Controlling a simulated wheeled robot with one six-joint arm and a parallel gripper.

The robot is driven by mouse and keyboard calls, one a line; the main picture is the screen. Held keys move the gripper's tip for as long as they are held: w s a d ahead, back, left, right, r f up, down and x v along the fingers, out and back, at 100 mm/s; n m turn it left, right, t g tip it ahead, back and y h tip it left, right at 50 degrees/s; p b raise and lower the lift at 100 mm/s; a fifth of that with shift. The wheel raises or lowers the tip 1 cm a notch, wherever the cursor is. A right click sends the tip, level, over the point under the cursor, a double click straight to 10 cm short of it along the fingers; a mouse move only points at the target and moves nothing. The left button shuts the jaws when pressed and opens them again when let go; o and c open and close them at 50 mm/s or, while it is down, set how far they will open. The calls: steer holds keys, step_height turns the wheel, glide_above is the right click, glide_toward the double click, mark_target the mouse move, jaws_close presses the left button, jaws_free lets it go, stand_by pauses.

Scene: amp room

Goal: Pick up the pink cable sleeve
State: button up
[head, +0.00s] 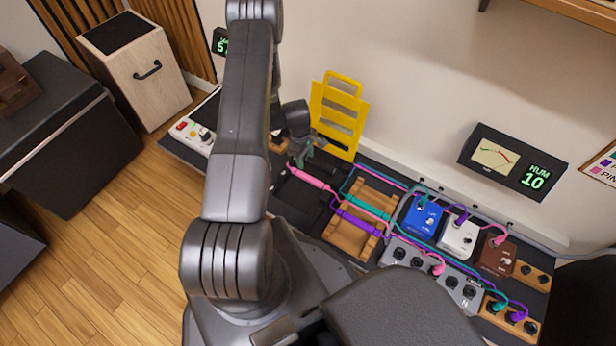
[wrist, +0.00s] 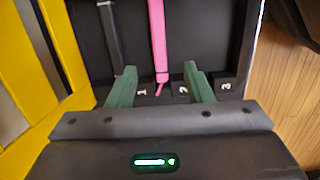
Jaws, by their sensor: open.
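The pink cable sleeve (head: 309,179) lies on the dark board below my gripper in the head view, with thin pink cable at its ends. In the wrist view the pink sleeve (wrist: 157,35) runs down from the top edge, and its thin end shows between my fingers. My gripper (head: 306,152) has two green fingers. In the wrist view my gripper (wrist: 160,75) is open and empty, one finger on each side of the pink line. I cannot tell how high the fingers are above it.
A yellow rack (head: 340,112) stands close behind my gripper. A teal sleeve (head: 368,206) and a purple sleeve (head: 357,222) lie over a wooden block to the right. Several pedals, including a blue one (head: 421,218), stand further right. A dark grey strip (wrist: 111,38) lies left of the pink sleeve.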

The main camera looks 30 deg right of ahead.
steer(key=b, duration=0.1)
glide_above(310, 178)
steer(key=f, duration=0.6)
steer(key=shift+w+a+f, duration=0.15)
steer(key=shift+w+a, duration=0.25)
steer(key=f, duration=0.1)
steer(key=f+b, duration=0.1)
steer(key=f, duration=0.1)
steer(key=f+b, duration=0.1)
steer(key=f, duration=0.1)
steer(key=shift+s+d+f, duration=0.1)
steer(key=shift+s+d, duration=0.25)
steer(key=shift+s, duration=0.05)
jaws_close()
